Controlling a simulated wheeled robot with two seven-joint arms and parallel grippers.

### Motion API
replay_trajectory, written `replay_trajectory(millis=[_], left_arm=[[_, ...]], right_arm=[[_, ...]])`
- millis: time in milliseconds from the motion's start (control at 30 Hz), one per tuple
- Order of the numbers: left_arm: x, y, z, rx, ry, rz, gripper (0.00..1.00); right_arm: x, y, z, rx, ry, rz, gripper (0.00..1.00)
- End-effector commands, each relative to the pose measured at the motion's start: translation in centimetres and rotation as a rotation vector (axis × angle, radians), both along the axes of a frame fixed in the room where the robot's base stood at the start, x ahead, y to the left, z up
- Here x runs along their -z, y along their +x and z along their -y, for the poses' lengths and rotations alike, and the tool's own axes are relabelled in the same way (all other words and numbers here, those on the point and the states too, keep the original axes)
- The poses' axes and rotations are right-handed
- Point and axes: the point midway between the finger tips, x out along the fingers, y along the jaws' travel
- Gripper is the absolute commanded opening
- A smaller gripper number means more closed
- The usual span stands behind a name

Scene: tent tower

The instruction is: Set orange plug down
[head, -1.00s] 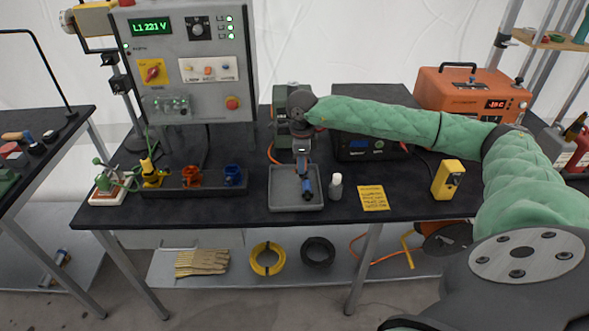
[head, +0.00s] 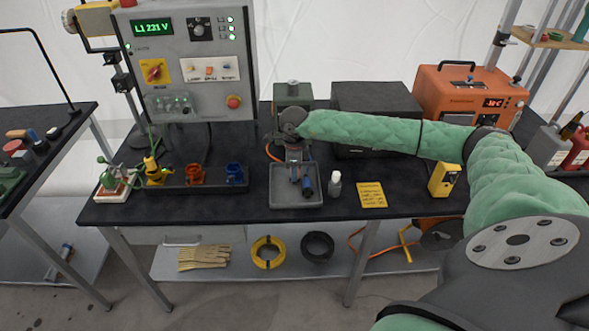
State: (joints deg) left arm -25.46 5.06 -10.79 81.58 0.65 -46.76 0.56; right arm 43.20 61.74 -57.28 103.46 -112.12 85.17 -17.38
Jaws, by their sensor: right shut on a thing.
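My right gripper (head: 294,174) reaches down over the grey tray (head: 297,199) on the dark table. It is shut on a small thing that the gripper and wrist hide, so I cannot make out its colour. A blue plug-like piece (head: 307,188) with a dark end is in the tray, just right of the fingers. No orange plug shows clearly at the gripper. My left gripper is out of view.
A small white bottle (head: 335,185) stands close right of the tray, then a yellow note (head: 371,194) and a yellow meter (head: 444,180). A control panel (head: 188,65) rises behind the rack. An orange unit (head: 470,97) stands at the back right.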

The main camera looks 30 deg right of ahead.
Motion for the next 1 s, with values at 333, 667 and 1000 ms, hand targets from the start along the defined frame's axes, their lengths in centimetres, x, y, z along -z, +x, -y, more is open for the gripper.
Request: replay_trajectory(millis=[333, 667, 1000], left_arm=[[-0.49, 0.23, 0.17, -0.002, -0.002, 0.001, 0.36], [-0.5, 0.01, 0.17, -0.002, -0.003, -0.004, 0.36], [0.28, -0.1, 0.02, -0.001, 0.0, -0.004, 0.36]], right_arm=[[0.24, 0.0, 0.0, 0.0, 0.0, 0.0, 0.05], [0.18, 0.0, 0.0, 0.0, 0.0, 0.0, 0.48], [-0.27, 0.04, 0.01, 0.0, 0.0, 0.001, 0.48]])
